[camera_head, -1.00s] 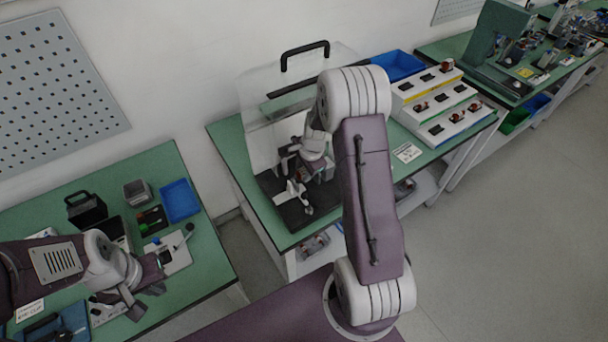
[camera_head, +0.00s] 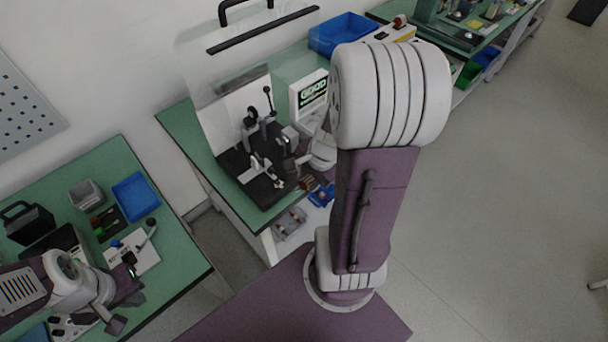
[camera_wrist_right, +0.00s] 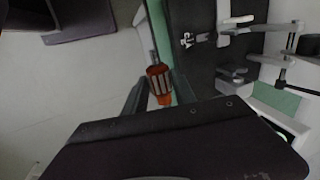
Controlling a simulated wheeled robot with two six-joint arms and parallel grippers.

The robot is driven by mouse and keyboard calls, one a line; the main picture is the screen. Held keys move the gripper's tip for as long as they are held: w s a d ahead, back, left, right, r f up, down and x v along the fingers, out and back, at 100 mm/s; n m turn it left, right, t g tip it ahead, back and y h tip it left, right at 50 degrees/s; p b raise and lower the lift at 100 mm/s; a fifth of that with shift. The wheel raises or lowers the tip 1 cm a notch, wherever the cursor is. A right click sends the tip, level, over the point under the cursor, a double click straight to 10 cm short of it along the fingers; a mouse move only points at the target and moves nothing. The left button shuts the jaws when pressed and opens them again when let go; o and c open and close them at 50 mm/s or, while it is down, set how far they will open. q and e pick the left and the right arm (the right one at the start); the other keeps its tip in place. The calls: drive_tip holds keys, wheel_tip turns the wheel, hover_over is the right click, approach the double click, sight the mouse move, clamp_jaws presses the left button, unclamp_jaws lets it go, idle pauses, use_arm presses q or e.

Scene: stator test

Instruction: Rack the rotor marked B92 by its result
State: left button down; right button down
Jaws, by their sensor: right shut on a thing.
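A rotor (camera_wrist_right: 160,82) with an orange-copper winding and a grey shaft is between the fingers of my right gripper (camera_wrist_right: 160,90), which is shut on it. Its marking cannot be read. In the head view my right gripper (camera_head: 303,172) holds the rotor (camera_head: 307,184) beside the right front edge of the middle bench, apart from the black test fixture (camera_head: 240,165). A display (camera_head: 313,91) behind the fixture reads GOOD in green. The white stepped rack (camera_head: 396,32) is mostly hidden by my right arm. My left gripper (camera_head: 122,298) is open and empty over the left bench.
A clear guard (camera_head: 225,75) with a black handle stands behind the fixture. A blue bin (camera_head: 343,34) is at the back right. A tray of parts (camera_head: 290,223) is on the shelf below. The left bench (camera_head: 185,240) carries several items. Open floor lies to the right.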

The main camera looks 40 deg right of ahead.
sight(309, 179)
wheel_tip(309, 179, up, 5)
drive_tip(key=p, duration=0.5)
drive_tip(key=shift+r, duration=0.2)
drive_tip(key=shift+f, duration=0.2)
